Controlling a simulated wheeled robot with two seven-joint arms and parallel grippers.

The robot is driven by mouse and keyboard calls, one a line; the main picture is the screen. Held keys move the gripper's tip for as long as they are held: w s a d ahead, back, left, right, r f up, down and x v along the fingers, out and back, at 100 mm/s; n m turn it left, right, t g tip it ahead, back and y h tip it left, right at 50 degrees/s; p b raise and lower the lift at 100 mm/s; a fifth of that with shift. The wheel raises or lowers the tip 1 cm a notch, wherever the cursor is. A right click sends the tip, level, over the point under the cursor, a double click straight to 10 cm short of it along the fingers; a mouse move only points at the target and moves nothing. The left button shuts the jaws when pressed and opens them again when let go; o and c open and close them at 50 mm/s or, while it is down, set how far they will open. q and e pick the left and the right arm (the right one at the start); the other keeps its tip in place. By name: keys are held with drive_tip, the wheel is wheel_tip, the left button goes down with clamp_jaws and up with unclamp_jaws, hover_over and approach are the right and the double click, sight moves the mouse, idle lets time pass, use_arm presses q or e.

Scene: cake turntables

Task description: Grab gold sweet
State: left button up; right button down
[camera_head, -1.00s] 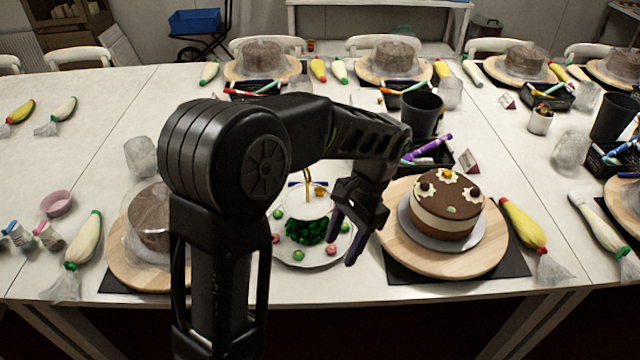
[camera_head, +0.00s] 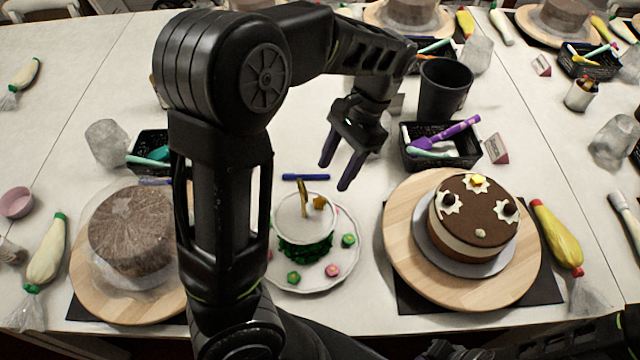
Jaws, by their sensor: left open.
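A gold sweet (camera_head: 477,181) sits on a white flower at the far edge of the brown-topped cake (camera_head: 468,203), with dark sweets on other flowers. A second small gold piece (camera_head: 320,202) is on the white stand (camera_head: 297,225), beside an upright gold handle. My left gripper (camera_head: 336,175) is open and empty, fingers pointing down, above the table behind the white plate. It is left of the brown-topped cake and apart from both gold pieces. My right gripper is not in view.
The plate (camera_head: 330,277) holds several coloured sweets. A black basket (camera_head: 440,147) with a purple tool and a dark cup (camera_head: 444,88) stand right of my left gripper. A wrapped cake (camera_head: 130,228) is at left; a yellow piping bag (camera_head: 556,235) is at right.

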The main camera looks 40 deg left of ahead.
sight(320, 203)
use_arm(q)
drive_tip(key=shift+s+d+r, duration=0.1)
drive_tip(key=shift+s, duration=0.05)
drive_tip(key=b+x, duration=0.1)
drive_tip(key=x, duration=0.1)
drive_tip(key=shift+s+f, duration=0.1)
drive_tip(key=shift+f, duration=0.25)
drive_tip(key=p+x, duration=0.1)
drive_tip(key=x, duration=0.3)
drive_tip(key=shift+s+a+f, duration=0.15)
drive_tip(key=shift+a+f, duration=0.1)
drive_tip(key=shift+f, duration=0.1)
drive_tip(key=shift+s+f, duration=0.15)
drive_tip(key=shift+f, duration=0.1)
drive_tip(key=shift+d+f, duration=0.1)
